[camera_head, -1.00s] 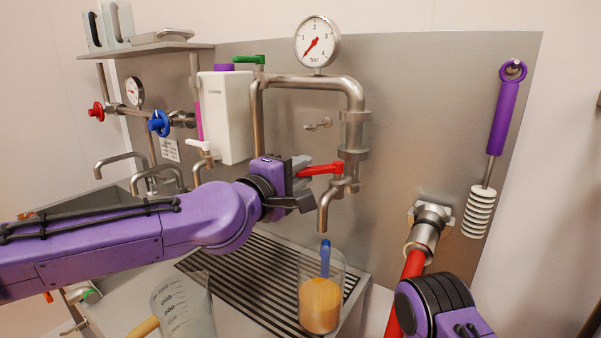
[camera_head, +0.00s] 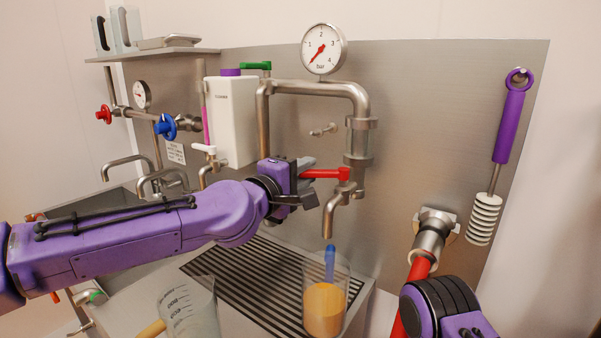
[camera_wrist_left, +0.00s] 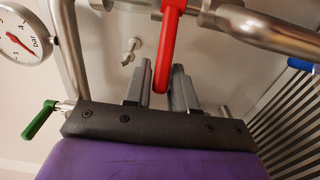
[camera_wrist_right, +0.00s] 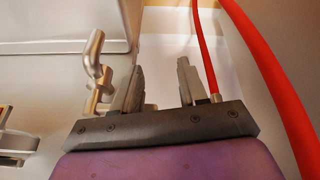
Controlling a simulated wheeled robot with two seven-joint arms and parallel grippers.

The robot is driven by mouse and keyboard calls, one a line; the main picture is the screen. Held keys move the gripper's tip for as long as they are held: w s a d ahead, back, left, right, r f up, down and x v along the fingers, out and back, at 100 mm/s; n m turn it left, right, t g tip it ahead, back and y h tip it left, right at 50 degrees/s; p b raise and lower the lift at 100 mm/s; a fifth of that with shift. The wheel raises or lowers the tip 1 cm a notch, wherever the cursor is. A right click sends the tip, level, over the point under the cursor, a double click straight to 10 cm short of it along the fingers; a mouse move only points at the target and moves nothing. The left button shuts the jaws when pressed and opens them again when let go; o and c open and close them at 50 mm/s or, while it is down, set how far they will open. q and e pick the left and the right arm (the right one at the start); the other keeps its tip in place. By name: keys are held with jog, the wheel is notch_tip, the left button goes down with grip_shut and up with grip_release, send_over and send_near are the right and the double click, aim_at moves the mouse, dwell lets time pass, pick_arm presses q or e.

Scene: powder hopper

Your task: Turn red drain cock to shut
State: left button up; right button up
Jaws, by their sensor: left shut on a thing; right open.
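The red drain cock (camera_head: 325,173) sits on the steel outlet pipe at the back panel. Its lever points left, roughly level, in the head view. My left gripper (camera_head: 306,174) reaches it from the left and is shut on the lever's free end. In the left wrist view the red lever (camera_wrist_left: 168,45) runs down between the two fingers (camera_wrist_left: 160,82). The spout (camera_head: 328,222) points down above a clear beaker (camera_head: 341,290) holding orange contents and a blue-handled tool. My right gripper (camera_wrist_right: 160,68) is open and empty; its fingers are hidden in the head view.
A slotted drain grate (camera_head: 255,285) lies under the spout. A pressure gauge (camera_head: 323,48) and green-handled valve (camera_head: 253,65) are above. A red hose (camera_head: 413,292) and purple-handled brush (camera_head: 508,125) are at right.

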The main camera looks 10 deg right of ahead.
pick_arm(q)
jog(key=shift+w+d+r, duration=0.15)
jog(key=shift+w+d, duration=0.1)
jog(key=shift+w, duration=0.25)
